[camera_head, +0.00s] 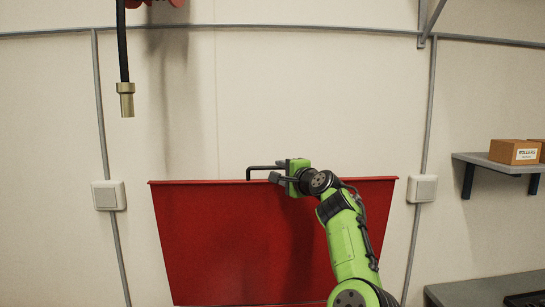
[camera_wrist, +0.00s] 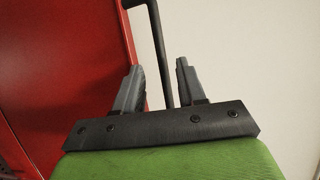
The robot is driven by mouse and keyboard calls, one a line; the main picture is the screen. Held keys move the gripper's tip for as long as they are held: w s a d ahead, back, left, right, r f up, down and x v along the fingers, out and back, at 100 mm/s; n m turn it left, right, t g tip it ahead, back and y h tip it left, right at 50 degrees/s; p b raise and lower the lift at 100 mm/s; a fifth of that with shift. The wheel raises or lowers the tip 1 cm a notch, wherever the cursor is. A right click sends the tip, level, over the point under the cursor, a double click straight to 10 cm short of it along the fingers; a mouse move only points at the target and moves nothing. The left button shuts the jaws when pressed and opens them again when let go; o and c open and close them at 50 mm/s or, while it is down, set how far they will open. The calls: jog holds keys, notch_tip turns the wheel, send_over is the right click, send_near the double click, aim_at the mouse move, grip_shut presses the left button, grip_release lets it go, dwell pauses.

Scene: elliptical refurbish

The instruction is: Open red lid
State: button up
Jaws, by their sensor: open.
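The red lid (camera_head: 225,240) stands raised against the wall, its broad face toward the head camera and its edge up. A black bar handle (camera_head: 262,168) sticks up at its top edge, left of my gripper. My gripper (camera_head: 279,172) is at the lid's top edge by the handle. In the wrist view the two grey fingers of my gripper (camera_wrist: 160,85) are apart, and the dark handle bar (camera_wrist: 161,50) runs down between them. The red lid (camera_wrist: 75,70) fills the left there. Whether a finger touches the bar I cannot tell.
A hose with a brass nozzle (camera_head: 126,100) hangs at the upper left. White wall boxes flank the lid, left (camera_head: 109,195) and right (camera_head: 422,189). A shelf (camera_head: 505,164) with a cardboard box (camera_head: 515,152) is at the right, above a dark worktop (camera_head: 480,292).

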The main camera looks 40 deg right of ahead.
aim_at(273, 168)
jog(key=p+x, duration=0.6)
jog(key=shift+w+r+p, duration=0.15)
jog(key=shift+w+p, duration=0.15)
jog(key=shift+w, duration=0.05)
jog(key=shift+f, duration=0.2)
grip_shut()
